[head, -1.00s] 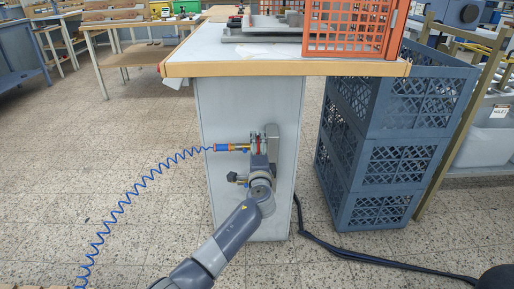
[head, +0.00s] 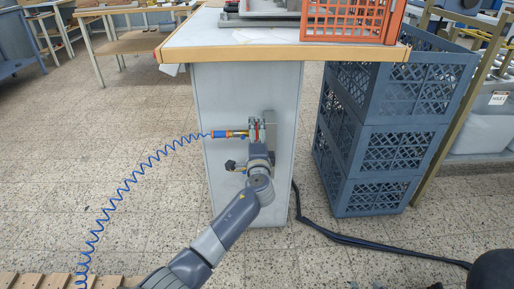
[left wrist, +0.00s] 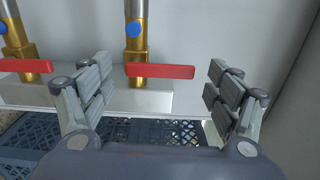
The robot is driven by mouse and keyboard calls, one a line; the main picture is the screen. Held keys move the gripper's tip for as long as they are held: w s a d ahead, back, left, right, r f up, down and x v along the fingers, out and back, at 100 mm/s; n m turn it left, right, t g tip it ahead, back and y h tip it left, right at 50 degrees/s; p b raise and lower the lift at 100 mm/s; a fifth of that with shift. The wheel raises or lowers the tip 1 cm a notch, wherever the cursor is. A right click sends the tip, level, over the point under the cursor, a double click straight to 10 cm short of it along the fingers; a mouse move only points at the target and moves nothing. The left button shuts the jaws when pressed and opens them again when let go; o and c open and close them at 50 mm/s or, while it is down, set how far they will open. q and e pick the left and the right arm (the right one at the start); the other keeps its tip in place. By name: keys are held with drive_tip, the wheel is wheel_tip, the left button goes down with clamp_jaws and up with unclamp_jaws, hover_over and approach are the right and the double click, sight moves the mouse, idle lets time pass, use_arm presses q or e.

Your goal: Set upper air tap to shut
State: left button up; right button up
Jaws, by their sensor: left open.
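The upper air tap (head: 241,133) sits on the side panel of the bench, with a blue coiled hose running from its fitting to the left. In the left wrist view it is the middle brass tap (left wrist: 137,48). Its red lever (left wrist: 165,71) lies crosswise to the brass pipe. The lower tap (head: 233,165) is below it; its red lever (left wrist: 26,66) is also crosswise, at the left of the wrist view. My left gripper (head: 257,131) is open at the upper tap, its fingers on either side of the upper lever, with gaps visible. My right gripper is not in view.
The workbench top (head: 215,35) overhangs the panel above the taps and carries an orange crate (head: 348,20). Stacked blue-grey crates (head: 385,150) stand to the right. A dark cable (head: 350,240) lies on the floor. Floor at left is mostly open, crossed by the hose (head: 125,190).

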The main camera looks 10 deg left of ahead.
use_arm(q)
drive_tip(key=v, duration=1.1)
